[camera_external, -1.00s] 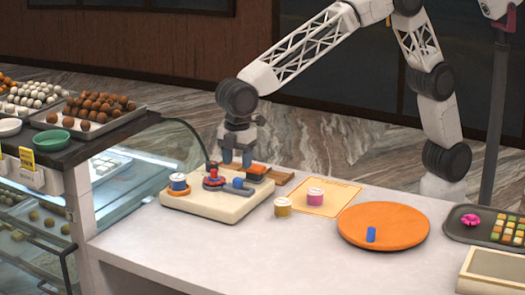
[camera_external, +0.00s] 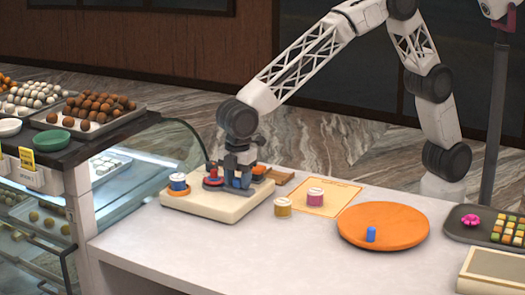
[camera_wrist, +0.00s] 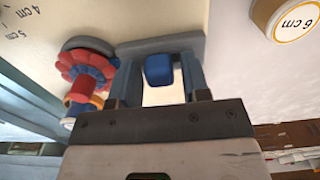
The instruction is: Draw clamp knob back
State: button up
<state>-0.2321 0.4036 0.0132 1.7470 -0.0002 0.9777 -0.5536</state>
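A cream board (camera_external: 212,208) on the counter carries the clamp, with a grey bar (camera_wrist: 165,46) and a blue knob (camera_wrist: 159,70). My gripper (camera_external: 241,182) is lowered over the board. In the wrist view my gripper (camera_wrist: 161,75) has one finger on each side of the blue knob. A gap shows between the knob and each finger, so it is open around the knob. A red scalloped piece (camera_wrist: 85,66) with a blue ring is just left of the fingers. In the external view my gripper partly hides the knob.
A blue-and-white cup (camera_external: 178,182) stands in an orange ring at the board's left. Yellow (camera_external: 283,207) and pink (camera_external: 315,198) containers are to the right, the pink one on an orange sheet (camera_external: 337,193). An orange disc (camera_external: 385,240) bears a blue cylinder (camera_external: 371,234).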

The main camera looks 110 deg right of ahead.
aim_at(248, 190)
grip_shut()
jog(key=shift+s, duration=0.1)
jog(key=shift+s+a, duration=0.95)
jog(key=shift+a, duration=0.1)
jog(key=shift+o, duration=0.2)
grip_release()
jog(key=shift+s+a, duration=0.1)
jog(key=shift+o, duration=1.1)
jog(key=shift+r, duration=0.1)
